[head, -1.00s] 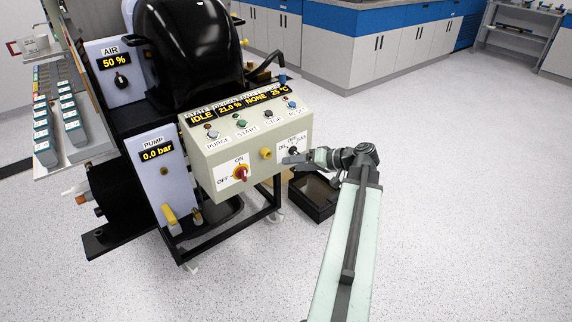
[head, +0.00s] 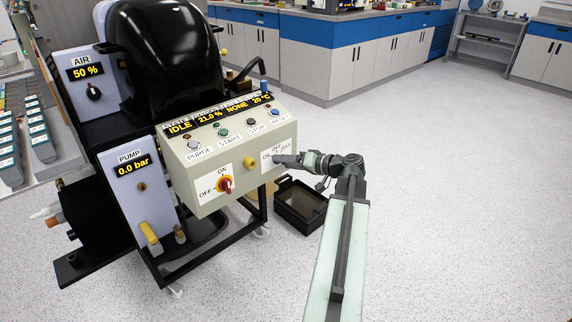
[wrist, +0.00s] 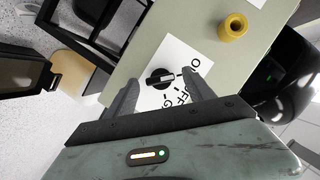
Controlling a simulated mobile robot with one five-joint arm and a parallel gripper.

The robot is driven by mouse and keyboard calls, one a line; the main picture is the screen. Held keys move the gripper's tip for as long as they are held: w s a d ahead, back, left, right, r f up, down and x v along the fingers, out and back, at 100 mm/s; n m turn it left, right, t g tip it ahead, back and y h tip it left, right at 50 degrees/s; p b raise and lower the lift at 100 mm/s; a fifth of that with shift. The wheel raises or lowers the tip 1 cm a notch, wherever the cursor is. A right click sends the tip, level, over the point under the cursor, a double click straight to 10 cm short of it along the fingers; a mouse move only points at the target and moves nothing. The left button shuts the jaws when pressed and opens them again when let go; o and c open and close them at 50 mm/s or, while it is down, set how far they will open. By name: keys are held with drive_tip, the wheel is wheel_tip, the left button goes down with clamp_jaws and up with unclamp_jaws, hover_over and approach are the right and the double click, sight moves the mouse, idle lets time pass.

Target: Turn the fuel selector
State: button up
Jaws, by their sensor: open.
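The fuel selector is a small black knob (wrist: 160,78) with a pale line, on a white label on the beige control panel (wrist: 185,22). Its label shows the letters of OFF and part of other words. My gripper (wrist: 160,79) is open, with one finger on each side of the knob in the wrist view. I cannot tell whether the fingers touch it. In the head view my gripper (head: 277,158) is at the white label on the right of the panel front and hides the knob.
Push buttons line the panel top. A black open box (head: 302,205) stands on the floor below. The floor to the right is clear.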

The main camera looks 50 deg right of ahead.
clamp_jaws()
drive_tip(key=shift+d, duration=0.1)
drive_tip(key=shift+f+m+t+y+b, duration=0.2)
drive_tip(key=shift+m+t+y+b, duration=0.45)
drive_tip(key=shift+m+b, duration=1.15)
drive_tip(key=shift+f+m+t+y+b, duration=0.2)
drive_tip(key=shift+m+t+y+b, duration=0.45)
drive_tip(key=shift+m+b, duration=1.1)
